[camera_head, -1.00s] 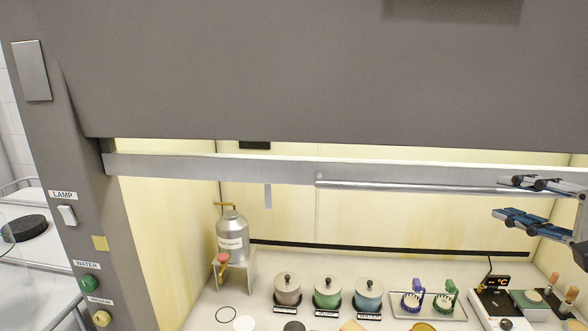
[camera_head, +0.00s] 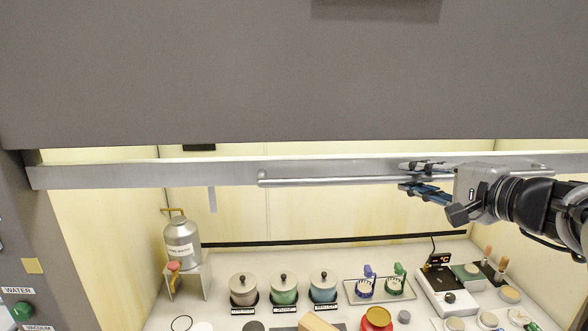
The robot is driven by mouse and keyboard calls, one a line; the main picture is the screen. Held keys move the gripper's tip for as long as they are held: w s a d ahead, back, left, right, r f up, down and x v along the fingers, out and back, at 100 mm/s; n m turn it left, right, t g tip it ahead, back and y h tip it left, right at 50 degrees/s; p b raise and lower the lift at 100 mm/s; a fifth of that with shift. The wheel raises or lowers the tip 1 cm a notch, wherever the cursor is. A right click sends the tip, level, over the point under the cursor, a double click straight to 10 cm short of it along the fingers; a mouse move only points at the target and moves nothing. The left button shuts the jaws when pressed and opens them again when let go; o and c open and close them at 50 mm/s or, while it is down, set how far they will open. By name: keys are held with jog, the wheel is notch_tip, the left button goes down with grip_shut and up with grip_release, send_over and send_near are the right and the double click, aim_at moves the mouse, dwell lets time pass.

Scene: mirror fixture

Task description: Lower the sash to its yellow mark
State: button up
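The sash is a grey metal rail (camera_head: 110,175) across the hood opening, with a long round handle bar (camera_head: 330,181) along its front. The yellow mark (camera_head: 33,266) is a small square on the left post, below the level of the rail. My gripper (camera_head: 408,177) is at the right part of the handle bar. Its fingers are apart, one above and one below the bar's line in the picture. I cannot tell whether they touch the bar. The bar's stretch behind the gripper is partly hidden.
A grey panel (camera_head: 280,80) fills the space above.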

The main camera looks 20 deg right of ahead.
grip_shut()
jog(key=shift+f, duration=0.15)
dwell(0.4)
notch_tip(320, 180, down, 15)
jog(key=b, duration=1.6)
jog(key=shift+o, duration=2)
grip_release()
